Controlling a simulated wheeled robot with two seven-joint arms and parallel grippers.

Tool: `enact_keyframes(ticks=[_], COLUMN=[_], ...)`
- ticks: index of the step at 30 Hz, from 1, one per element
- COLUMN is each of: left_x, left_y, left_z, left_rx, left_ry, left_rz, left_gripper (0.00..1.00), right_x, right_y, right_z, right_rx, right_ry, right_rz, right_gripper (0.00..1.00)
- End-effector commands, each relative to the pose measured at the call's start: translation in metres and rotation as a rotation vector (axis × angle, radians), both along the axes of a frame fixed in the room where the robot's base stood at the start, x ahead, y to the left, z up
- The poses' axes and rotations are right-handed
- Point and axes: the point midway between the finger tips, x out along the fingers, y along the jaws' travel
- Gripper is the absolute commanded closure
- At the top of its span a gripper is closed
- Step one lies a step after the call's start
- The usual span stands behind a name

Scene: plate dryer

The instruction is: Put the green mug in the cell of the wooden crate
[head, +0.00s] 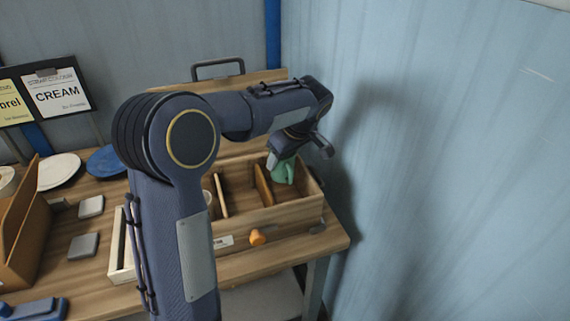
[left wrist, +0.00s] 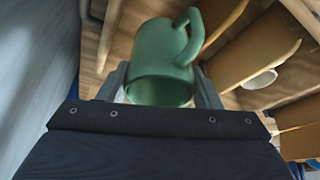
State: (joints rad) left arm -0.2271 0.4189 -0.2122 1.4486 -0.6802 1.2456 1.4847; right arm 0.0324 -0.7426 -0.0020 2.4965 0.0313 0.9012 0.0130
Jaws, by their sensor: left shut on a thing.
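The green mug (head: 283,172) is at the right end of the wooden crate (head: 270,217), partly below the rim of its rightmost cell. My left gripper (head: 279,155) is above that cell, shut on the mug. In the left wrist view the mug (left wrist: 163,58) sits between the two fingers (left wrist: 163,88), its handle toward the upper right. Whether the mug touches the cell floor cannot be told. My left arm covers part of the crate's left side. My right gripper is not in view.
Wooden dividers (head: 263,184) split the crate. A white cup (left wrist: 260,79) stands in another cell. An orange object (head: 257,237) is at the crate's front. Plates (head: 58,171) and grey blocks (head: 83,245) lie on the left. A blue wall (head: 440,160) is close on the right.

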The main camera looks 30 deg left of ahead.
Motion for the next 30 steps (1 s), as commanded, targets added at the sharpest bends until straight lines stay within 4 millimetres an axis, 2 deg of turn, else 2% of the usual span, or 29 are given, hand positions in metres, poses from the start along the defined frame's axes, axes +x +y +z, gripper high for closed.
enact_keyframes(ticks=[3,9,17,30], left_x=[0.009,0.007,0.008,0.008], left_y=[0.002,0.002,0.001,0.001], left_z=[-0.011,-0.037,-0.039,-0.052], left_rx=[0.001,0.000,-0.001,0.000], left_ry=[0.003,0.003,-0.002,-0.001], left_rz=[0.001,-0.001,-0.001,0.000], left_gripper=[0.72,0.72,0.72,0.72], right_x=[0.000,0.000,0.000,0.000], right_y=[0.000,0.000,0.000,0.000], right_z=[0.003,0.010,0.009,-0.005], right_rx=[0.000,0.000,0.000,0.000], right_ry=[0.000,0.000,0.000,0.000], right_rz=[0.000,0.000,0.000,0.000], right_gripper=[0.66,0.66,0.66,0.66])
